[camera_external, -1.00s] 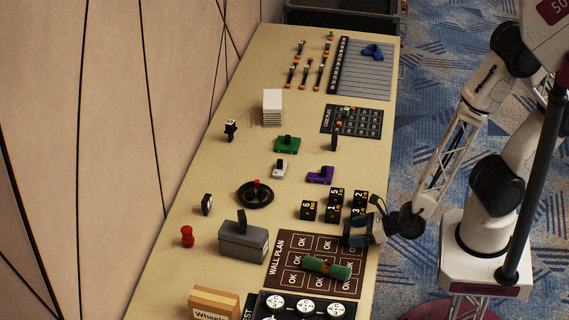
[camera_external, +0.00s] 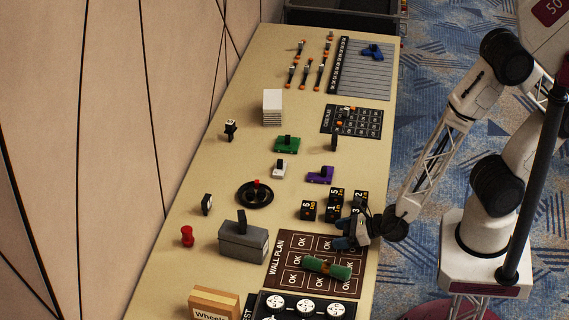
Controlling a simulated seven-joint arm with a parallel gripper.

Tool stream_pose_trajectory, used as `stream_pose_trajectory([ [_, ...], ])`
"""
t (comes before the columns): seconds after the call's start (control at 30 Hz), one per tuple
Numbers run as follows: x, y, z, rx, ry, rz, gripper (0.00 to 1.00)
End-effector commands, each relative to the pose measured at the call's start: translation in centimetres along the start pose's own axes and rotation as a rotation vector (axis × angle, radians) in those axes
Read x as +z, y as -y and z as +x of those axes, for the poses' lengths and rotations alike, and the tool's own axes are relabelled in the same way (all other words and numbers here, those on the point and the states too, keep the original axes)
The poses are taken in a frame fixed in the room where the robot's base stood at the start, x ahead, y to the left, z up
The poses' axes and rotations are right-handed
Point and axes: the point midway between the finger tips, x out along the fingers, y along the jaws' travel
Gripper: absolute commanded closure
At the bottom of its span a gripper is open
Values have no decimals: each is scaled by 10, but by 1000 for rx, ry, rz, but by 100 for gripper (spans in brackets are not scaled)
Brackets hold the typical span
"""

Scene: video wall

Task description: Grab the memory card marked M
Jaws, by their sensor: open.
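No M can be read on any object, so I cannot tell which is the memory card. Small black numbered blocks stand in a group, with one (camera_external: 308,211) at its left and another (camera_external: 335,204) in the middle. My gripper (camera_external: 345,229) is open just below the right-hand blocks and partly hides them. It hangs over the upper right of the wall plan board (camera_external: 284,279). I cannot tell whether it touches a block. A small dark upright piece (camera_external: 207,204) with a pale face stands farther left.
A green cylinder (camera_external: 327,268) lies on the wall plan, below my gripper. A grey box (camera_external: 243,243), a black ring (camera_external: 256,194) and a purple piece (camera_external: 321,175) stand nearby. The table's right edge is close to my gripper. Bare tabletop (camera_external: 215,165) lies at left.

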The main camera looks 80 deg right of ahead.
Motion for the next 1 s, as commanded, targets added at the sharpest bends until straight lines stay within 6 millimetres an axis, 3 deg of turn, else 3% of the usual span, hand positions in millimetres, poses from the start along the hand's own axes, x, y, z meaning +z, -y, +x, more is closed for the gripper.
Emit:
stream_pose_trajectory([
  [0.4, 0, 0, 0, 0, 0, 0, 19],
  [0.77, 0, 0, 0, 0, 0, 0, 72],
  [1.0, 0, 0, 0, 0, 1, 0, 72],
])
